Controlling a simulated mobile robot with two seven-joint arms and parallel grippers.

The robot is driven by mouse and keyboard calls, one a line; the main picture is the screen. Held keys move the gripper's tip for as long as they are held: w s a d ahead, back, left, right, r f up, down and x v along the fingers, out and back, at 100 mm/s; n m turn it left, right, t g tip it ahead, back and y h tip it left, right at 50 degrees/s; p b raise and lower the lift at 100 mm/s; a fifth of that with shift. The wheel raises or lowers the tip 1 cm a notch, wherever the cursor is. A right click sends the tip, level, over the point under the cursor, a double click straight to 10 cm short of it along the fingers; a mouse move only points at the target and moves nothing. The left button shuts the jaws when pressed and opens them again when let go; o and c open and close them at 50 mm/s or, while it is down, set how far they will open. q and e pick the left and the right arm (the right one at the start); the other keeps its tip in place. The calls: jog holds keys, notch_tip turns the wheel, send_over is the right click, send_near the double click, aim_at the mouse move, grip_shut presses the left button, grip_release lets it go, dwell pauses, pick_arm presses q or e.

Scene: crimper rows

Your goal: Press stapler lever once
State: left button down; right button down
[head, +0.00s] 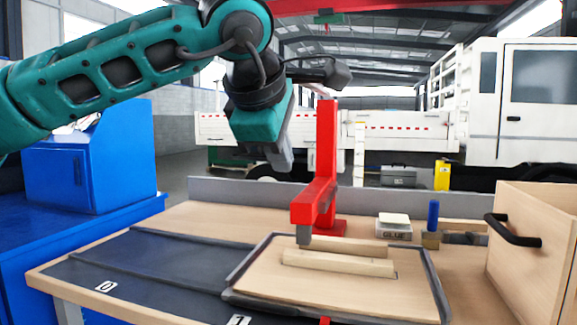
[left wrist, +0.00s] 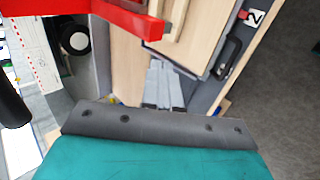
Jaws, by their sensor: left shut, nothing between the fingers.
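The red stapler (head: 318,185) stands on the table, with an upright post and an arm reaching forward and left over two pale wooden strips (head: 338,263). Its dark tip is at the strips' left end; I cannot tell whether it touches them. I cannot make out a separate lever. Part of the red stapler also shows at the top of the left wrist view (left wrist: 125,18). My left gripper (head: 281,163) is shut and empty, pointing down to the left of the post and apart from it. Its fingers show in the left wrist view (left wrist: 162,88). My right gripper is out of view.
The strips lie on a wooden tray (head: 262,283) with a dark rim. A glue box (head: 394,232) and a blue-handled tool (head: 432,217) stand behind right. A wooden box with a black handle (head: 545,250) is at right. Dark mat (head: 150,270) is clear at left.

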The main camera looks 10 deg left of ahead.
pick_arm(q)
jog(key=shift+s+r, duration=0.35)
jog(key=shift+s, duration=0.25)
jog(key=shift+s+r, duration=0.35)
jog(key=shift+s, duration=0.25)
